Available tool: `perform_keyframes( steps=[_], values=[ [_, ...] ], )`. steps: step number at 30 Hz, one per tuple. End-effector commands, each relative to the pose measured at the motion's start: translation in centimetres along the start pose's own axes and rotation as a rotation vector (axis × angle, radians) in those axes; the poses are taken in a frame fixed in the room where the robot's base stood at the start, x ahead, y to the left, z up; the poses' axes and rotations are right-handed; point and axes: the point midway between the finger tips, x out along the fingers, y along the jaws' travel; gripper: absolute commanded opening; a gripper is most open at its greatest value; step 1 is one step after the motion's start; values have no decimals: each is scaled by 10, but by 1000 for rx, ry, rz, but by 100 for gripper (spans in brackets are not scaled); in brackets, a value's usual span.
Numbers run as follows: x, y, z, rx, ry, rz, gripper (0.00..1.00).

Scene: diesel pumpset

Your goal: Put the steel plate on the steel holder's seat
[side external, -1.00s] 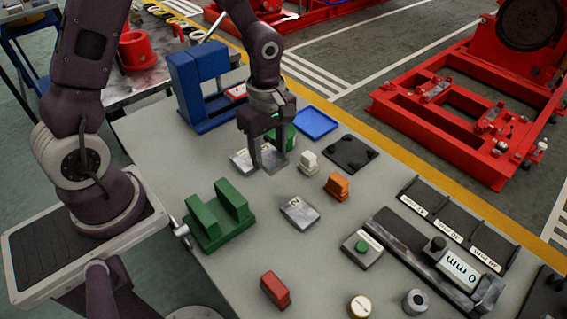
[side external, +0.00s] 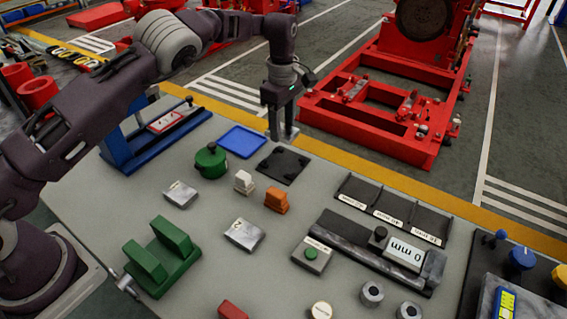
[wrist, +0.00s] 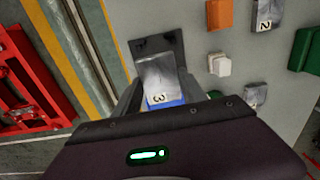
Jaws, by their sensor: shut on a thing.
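A steel plate marked 3 (wrist: 158,72) is between the fingers of my gripper (wrist: 158,95) in the wrist view. My gripper is shut on it. In the side view my gripper (side external: 284,135) stands upright just behind a dark flat base with small raised bumps (side external: 283,165). This base may be the steel holder; I cannot tell for sure. In the wrist view the dark base (wrist: 158,43) shows partly behind the plate, which hides some of it. Other steel plates lie on the table, one marked 2 (side external: 244,235) and one nearer the left (side external: 180,194).
A blue tray (side external: 242,141), green canister (side external: 211,161), white block (side external: 243,182) and orange block (side external: 276,200) lie near the base. A green slotted stand (side external: 158,256), black labelled tray (side external: 390,212) and 0 mm gauge (side external: 375,250) are nearer. The table's far edge is close to my gripper.

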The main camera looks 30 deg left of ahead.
Motion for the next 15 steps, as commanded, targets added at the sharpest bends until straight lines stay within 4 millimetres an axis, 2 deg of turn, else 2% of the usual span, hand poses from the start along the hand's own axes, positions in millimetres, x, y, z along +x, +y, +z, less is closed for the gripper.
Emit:
perform_keyframes(
  steps=[6,15],
  values=[
    [44,0,3,10,0,-4,0],
    [87,0,3,10,0,-2,0]
  ],
)
